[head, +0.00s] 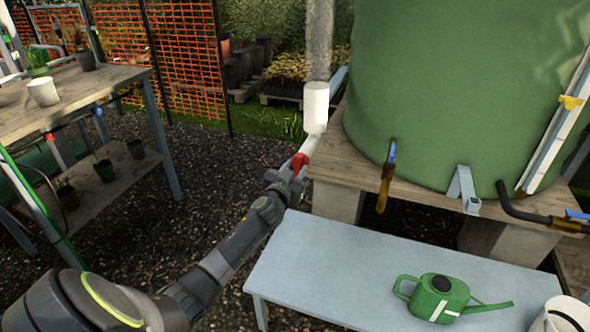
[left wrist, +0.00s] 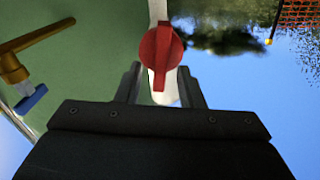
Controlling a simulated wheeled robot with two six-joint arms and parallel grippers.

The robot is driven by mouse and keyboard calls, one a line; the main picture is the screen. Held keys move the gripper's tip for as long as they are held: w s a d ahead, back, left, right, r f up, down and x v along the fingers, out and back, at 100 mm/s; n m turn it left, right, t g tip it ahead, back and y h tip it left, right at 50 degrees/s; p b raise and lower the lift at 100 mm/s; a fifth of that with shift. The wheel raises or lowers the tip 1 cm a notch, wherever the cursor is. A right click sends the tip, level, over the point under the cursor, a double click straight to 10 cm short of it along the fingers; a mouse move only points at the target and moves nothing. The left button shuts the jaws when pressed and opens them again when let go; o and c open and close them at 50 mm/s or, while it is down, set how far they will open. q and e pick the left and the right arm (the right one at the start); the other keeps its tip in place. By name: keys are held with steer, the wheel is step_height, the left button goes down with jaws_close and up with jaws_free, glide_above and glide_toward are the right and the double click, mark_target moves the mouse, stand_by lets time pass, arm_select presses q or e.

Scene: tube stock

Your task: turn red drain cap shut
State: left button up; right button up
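The red drain cap (head: 299,164) sits at the lower end of a white downpipe fitting (head: 315,107), left of the green tank. In the left wrist view the cap (left wrist: 161,47) shows a raised ridge across its face, running roughly up and down the picture. My left gripper (head: 292,171) is right at the cap. In the left wrist view its two fingers (left wrist: 160,84) stand apart on either side of the cap's lower part, with white pipe showing between them. I see no clear contact. My right gripper is in neither view.
The green tank (head: 440,90) stands on a wooden platform (head: 338,167). A brass tap with a blue handle (head: 387,175) hangs at its front. A grey bench (head: 335,268) holds a green watering can (head: 438,298). A potting table (head: 85,95) stands left; gravel lies between.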

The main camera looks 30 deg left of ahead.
arm_select(q)
steer(key=shift+w, duration=0.35)
jaws_close()
